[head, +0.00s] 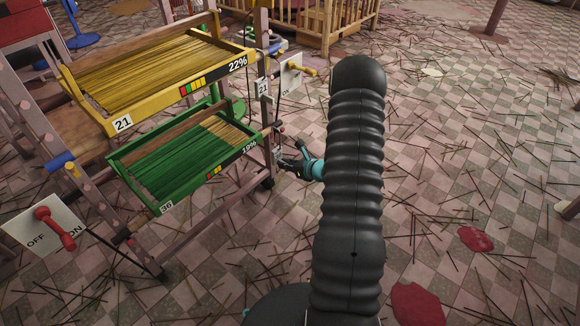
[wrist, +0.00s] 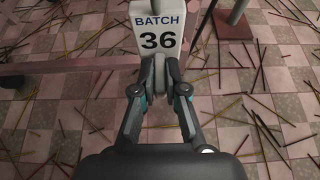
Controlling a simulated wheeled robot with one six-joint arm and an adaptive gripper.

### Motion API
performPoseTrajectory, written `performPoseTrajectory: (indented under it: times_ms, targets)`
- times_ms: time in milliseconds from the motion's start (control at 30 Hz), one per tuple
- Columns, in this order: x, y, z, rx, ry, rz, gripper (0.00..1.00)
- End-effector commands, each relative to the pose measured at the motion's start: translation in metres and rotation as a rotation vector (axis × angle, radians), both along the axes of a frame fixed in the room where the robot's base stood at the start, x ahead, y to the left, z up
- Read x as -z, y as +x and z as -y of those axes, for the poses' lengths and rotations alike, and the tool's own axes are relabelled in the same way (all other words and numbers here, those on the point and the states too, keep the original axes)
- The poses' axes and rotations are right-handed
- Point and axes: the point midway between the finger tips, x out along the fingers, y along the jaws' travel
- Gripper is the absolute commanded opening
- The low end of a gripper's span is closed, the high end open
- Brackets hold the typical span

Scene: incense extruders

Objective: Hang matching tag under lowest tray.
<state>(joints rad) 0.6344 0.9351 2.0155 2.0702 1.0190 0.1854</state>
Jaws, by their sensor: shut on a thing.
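My gripper (head: 296,165) is shut on a white tag reading "BATCH 36" (wrist: 157,20); the wrist view shows the closed fingers (wrist: 160,72) at its lower end. In the head view my gripper is just right of the rack's right post, beside the green tray's right end; the tag is hard to make out there. The green tray (head: 113,160), with green and tan sticks, is the lowest tray seen. It shows "19%" and a small label (head: 167,208) that looks like 36. The yellow tray (head: 85,109) above it reads 21 and 22%.
A small tag reading 21 (head: 264,89) hangs on the right post below the yellow tray. A white switch plate with a red handle (head: 40,235) stands at the lower left. Sticks litter the checkered floor (head: 470,130). A wooden railing (head: 310,30) stands behind.

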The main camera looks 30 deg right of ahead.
Motion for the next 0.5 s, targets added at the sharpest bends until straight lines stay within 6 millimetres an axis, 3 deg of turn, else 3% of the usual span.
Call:
performPoseTrajectory:
  times_ms: [500]
  targets:
    - [-0.001,0.034,-0.013,-0.001,0.000,0.000,0.00]
